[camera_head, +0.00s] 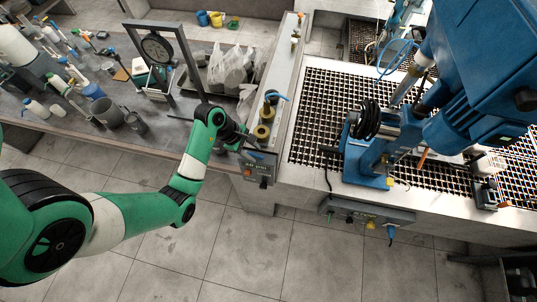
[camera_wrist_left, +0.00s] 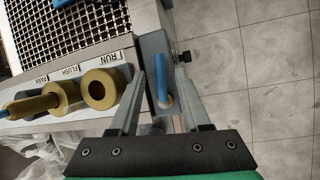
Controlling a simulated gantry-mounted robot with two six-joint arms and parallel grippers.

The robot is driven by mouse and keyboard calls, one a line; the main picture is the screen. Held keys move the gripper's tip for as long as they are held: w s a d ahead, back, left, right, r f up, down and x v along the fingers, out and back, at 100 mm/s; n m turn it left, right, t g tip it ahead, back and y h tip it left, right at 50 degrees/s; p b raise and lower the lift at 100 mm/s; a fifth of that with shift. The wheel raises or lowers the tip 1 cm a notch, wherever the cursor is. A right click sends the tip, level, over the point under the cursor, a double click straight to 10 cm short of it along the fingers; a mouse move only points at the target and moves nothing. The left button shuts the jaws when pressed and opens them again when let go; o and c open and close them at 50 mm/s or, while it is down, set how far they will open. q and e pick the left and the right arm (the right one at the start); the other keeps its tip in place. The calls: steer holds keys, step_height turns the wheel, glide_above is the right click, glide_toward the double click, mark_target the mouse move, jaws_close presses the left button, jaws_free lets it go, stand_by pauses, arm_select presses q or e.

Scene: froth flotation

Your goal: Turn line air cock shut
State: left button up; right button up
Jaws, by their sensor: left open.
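A blue lever (camera_wrist_left: 160,84), which looks like the line air cock, is mounted on a grey box (camera_wrist_left: 151,48) at the bench edge. The lever lies roughly lengthwise between my fingers, with a brass fitting at its lower end. My left gripper (camera_wrist_left: 161,75) is open, one finger on each side of the lever; I cannot tell whether either touches it. In the head view my left gripper (camera_head: 252,143) is over the box (camera_head: 259,168) at the bench's front edge, and the arm partly hides the lever. My right gripper is not in view.
Brass rings (camera_wrist_left: 101,89) stand beside labels RUN, FLUSH and PARK, close to one finger. Another blue handle (camera_head: 275,96) sits on the strip behind. The blue machine (camera_head: 472,85) stands on the grating at right. Bottles and cups crowd the left bench. Open floor lies in front.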

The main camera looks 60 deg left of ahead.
arm_select(q)
steer(key=shift+w+f, duration=0.15)
steer(key=shift+f, duration=0.3)
jaws_close()
stand_by(1.1)
